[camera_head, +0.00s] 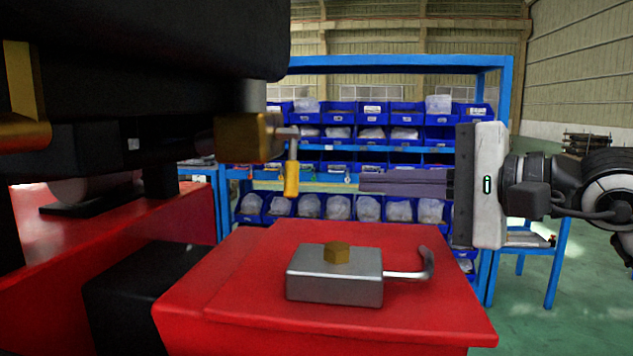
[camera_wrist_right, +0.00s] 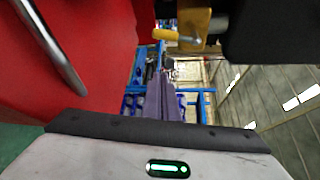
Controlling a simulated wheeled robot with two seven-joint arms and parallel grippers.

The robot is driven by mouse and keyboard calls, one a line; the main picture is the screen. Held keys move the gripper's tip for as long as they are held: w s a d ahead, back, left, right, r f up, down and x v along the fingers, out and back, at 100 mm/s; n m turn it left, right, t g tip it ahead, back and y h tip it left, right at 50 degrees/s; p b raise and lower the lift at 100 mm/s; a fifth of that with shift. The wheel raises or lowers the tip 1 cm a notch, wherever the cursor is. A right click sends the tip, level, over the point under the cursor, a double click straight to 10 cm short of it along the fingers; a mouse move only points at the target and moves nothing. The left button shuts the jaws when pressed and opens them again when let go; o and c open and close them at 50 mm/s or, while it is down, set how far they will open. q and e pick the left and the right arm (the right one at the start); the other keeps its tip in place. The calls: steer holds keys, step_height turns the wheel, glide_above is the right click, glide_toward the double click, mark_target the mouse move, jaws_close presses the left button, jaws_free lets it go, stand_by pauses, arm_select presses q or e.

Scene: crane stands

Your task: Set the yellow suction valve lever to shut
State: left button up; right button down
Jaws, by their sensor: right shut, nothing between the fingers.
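The yellow suction valve lever (camera_head: 291,178) hangs straight down from a short stem on a brass valve body (camera_head: 243,137), under a large black machine housing. In the right wrist view the lever (camera_wrist_right: 165,34) shows at the top, beside the brass body (camera_wrist_right: 195,22). My right gripper (camera_head: 362,183) comes in from the right. Its purple-grey fingers are shut with nothing between them. The fingertips point left at the lever, at about its height in the head view, with a visible gap. The fingers also show in the right wrist view (camera_wrist_right: 165,95). My left gripper is not in view.
A red stand (camera_head: 400,320) below carries a grey metal block (camera_head: 333,285) with a brass hex nut (camera_head: 337,252) and a bent metal rod (camera_head: 425,265). The black housing (camera_head: 150,60) overhangs at upper left. A blue rack (camera_head: 400,62) with bins stands behind.

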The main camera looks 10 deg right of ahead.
mark_target(292, 161)
steer(key=w+a, duration=0.1)
steer(key=a, duration=0.1)
steer(key=w+a+p, duration=0.1)
steer(key=w+a, duration=0.1)
steer(key=a, duration=0.1)
steer(key=w+a+p, duration=0.1)
steer(key=a, duration=0.1)
steer(key=shift+w+a+f, duration=0.15)
steer(key=shift+w+a, duration=0.05)
steer(key=shift+w, duration=0.15)
steer(key=shift+s+a, duration=0.3)
steer(key=shift+s, duration=0.05)
